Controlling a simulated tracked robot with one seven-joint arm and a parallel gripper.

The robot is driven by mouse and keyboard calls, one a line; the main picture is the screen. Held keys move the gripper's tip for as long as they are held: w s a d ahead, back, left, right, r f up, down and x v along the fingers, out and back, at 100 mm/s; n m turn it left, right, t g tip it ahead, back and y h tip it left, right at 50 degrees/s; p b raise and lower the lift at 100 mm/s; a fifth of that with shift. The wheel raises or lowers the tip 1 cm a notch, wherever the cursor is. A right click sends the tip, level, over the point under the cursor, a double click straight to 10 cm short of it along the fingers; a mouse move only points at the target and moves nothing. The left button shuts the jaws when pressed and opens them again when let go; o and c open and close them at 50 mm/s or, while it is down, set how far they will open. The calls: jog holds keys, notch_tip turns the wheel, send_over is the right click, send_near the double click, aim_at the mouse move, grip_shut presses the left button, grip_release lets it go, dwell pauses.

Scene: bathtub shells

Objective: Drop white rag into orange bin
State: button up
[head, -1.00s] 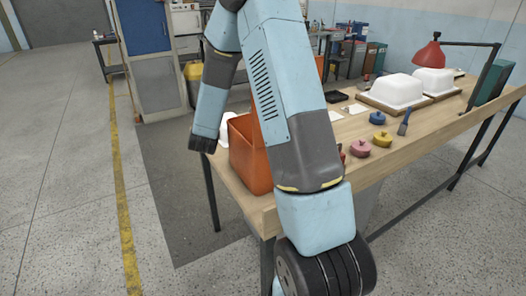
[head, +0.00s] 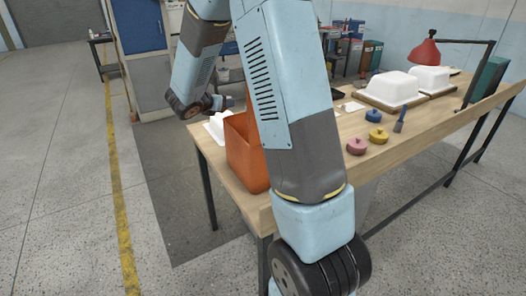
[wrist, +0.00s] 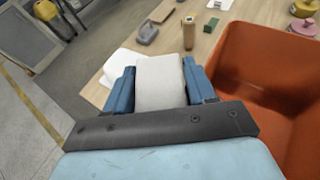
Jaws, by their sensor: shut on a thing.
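The white rag (wrist: 160,83) is between the blue fingers of my gripper (wrist: 158,88) in the wrist view, and looks like a pale grey-white block. My gripper is shut on it. The orange bin (wrist: 224,62) stands just to the right of the gripper in the wrist view, its open top facing up; the part of its inside that shows looks empty. In the head view the bin (head: 243,158) stands at the table's near left corner, partly hidden by my arm. The fingers and rag cannot be made out clearly in the head view.
A white object (wrist: 121,64) lies on the wooden table (wrist: 214,17) beyond the gripper. Pink (head: 357,146), blue (head: 373,115) and yellow (head: 378,136) knobbed pieces, white shells (head: 393,88) and a red lamp (head: 424,52) are farther right. Open floor lies left.

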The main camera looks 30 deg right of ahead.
jog(key=s+d+r+m+g+h, duration=0.25)
jog(key=s+d+m+g, duration=0.5)
jog(key=s+d, duration=0.5)
notch_tip(320, 180, down, 6)
jog(key=shift+s+a, duration=0.15)
jog(key=shift+a, duration=0.05)
jog(key=shift+g, duration=0.25)
jog(key=o, duration=1.1)
jog(key=shift+a, duration=0.1)
jog(key=v, duration=1.3)
jog(key=shift+a, duration=0.35)
